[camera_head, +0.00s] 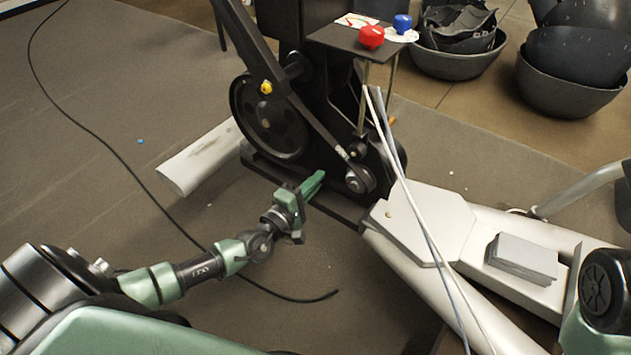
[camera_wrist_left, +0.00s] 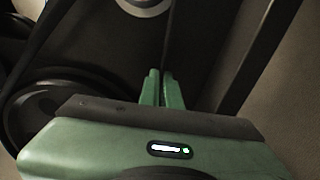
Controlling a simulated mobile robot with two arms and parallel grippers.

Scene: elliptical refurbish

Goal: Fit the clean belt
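The elliptical's large dark wheel (camera_head: 268,115) and a smaller pulley (camera_head: 360,178) sit on its black frame. I cannot make out a separate belt with certainty in either view. My left gripper (camera_head: 315,183) reaches in from the left, its green fingers pointing at the gap between the wheel and the small pulley, low by the frame. In the left wrist view its fingers (camera_wrist_left: 161,75) are close together with a very narrow gap, and nothing clear shows between them. A dark round wheel rim (camera_wrist_left: 50,105) shows to their left. My right gripper is not in view.
Pale cables (camera_head: 405,190) hang across the white base (camera_head: 425,222). A black cable (camera_head: 110,150) lies on the mat. Dark bins (camera_head: 572,85) stand at the back right.

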